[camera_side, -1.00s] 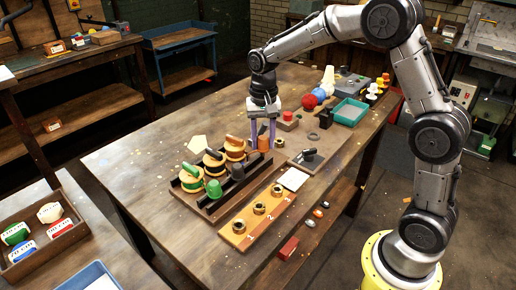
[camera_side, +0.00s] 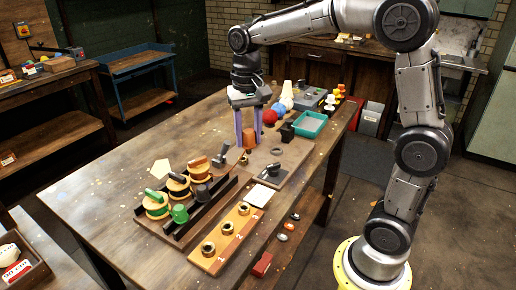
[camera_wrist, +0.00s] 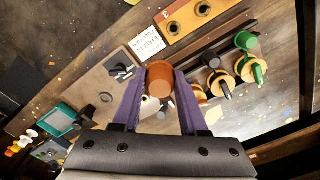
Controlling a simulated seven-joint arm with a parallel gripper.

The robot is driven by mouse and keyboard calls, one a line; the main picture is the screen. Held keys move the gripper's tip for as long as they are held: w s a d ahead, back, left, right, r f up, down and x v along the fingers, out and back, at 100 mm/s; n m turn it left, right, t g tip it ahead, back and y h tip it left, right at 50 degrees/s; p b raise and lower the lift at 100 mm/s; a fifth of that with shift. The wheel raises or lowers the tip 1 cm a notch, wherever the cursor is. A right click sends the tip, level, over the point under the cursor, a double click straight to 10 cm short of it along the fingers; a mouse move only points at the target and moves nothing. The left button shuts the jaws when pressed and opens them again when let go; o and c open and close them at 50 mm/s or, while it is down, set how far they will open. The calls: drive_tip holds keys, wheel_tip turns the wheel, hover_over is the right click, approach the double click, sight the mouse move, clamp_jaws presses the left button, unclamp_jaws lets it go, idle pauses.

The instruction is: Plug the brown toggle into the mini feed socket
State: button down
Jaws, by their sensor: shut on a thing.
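My gripper (camera_side: 248,142) is shut on the brown toggle (camera_wrist: 160,82), a round orange-brown piece pinched between its two purple fingers. In the side view the brown toggle (camera_side: 247,142) shows low between the fingertips, near the left end of a brown board; I cannot tell whether it touches anything below. A dark ring (camera_side: 277,151) lies on that board and also shows in the wrist view (camera_wrist: 106,97). No readable label marks the mini feed socket, so I cannot tell whether this ring is it.
A black lever (camera_side: 272,170) and white card (camera_side: 258,195) lie near the board's front. A grey lever piece (camera_side: 221,155) stands left of my gripper. A numbered strip (camera_side: 240,222) and teal tray (camera_side: 310,124) are nearby.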

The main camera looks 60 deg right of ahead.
drive_tip(key=w+d+f, duration=0.2)
drive_tip(key=w+d, duration=0.4)
drive_tip(key=w, duration=0.2)
drive_tip(key=shift+m, duration=0.6)
drive_tip(key=shift+w+d+f, duration=0.55)
drive_tip(key=shift+d+f, duration=0.7)
drive_tip(key=shift+f, duration=0.55)
drive_tip(key=shift+w+d+f, duration=0.5)
drive_tip(key=shift+d+f, duration=0.7)
drive_tip(key=shift+f, duration=0.55)
drive_tip(key=shift+w+d+f, duration=0.55)
drive_tip(key=shift+d+f, duration=0.7)
drive_tip(key=shift+f, duration=0.55)
drive_tip(key=shift+f, duration=1.6)
drive_tip(key=shift+c, duration=1.8)
unclamp_jaws()
wheel_tip(320, 180, up, 14)
